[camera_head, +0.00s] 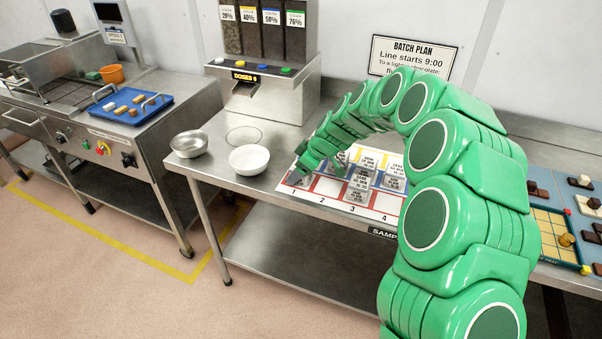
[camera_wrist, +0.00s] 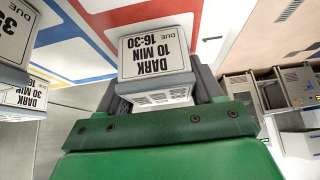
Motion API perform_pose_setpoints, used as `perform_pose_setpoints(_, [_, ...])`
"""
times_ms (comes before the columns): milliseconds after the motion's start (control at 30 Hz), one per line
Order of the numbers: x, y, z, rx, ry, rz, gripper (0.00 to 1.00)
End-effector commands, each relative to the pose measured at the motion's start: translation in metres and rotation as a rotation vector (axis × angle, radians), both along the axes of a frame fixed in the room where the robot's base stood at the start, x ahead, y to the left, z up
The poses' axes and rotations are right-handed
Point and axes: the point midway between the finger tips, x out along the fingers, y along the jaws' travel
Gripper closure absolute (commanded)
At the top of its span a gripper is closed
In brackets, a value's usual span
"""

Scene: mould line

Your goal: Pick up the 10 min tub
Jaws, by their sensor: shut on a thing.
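The 10 min tub (camera_wrist: 157,52) is a small pale tub with a label reading DARK 10 MIN, DUE 16:30, upside down in the wrist view. My gripper (camera_wrist: 160,88) is shut on it, with a grey finger on each side. In the head view my gripper (camera_head: 300,170) is at the left end of the sample mat (camera_head: 328,187), near slot 1. My arm and fingers largely hide the tub there. I cannot tell whether it touches the mat.
Other labelled tubs (camera_head: 358,184) stand close by to the right on the mat; a 30 min tub (camera_wrist: 22,98) shows at the left of the wrist view. A white bowl (camera_head: 249,159) and a metal bowl (camera_head: 190,144) are left of my gripper. The dispenser (camera_head: 268,75) stands behind.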

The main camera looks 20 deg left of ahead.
Motion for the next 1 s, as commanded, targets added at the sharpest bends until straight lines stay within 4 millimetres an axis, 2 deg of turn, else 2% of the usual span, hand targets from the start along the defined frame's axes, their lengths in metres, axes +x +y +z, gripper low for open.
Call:
perform_pose_setpoints(367, [0.0, 0.0, 0.004, 0.001, -0.001, -0.001, 0.68])
perform_pose_setpoints(633, [0.0, 0.0, 0.034, 0.001, -0.004, 0.0, 0.68])
perform_pose_setpoints(1000, [-0.027, -0.019, 0.07, 0.002, -0.002, 0.001, 0.68])
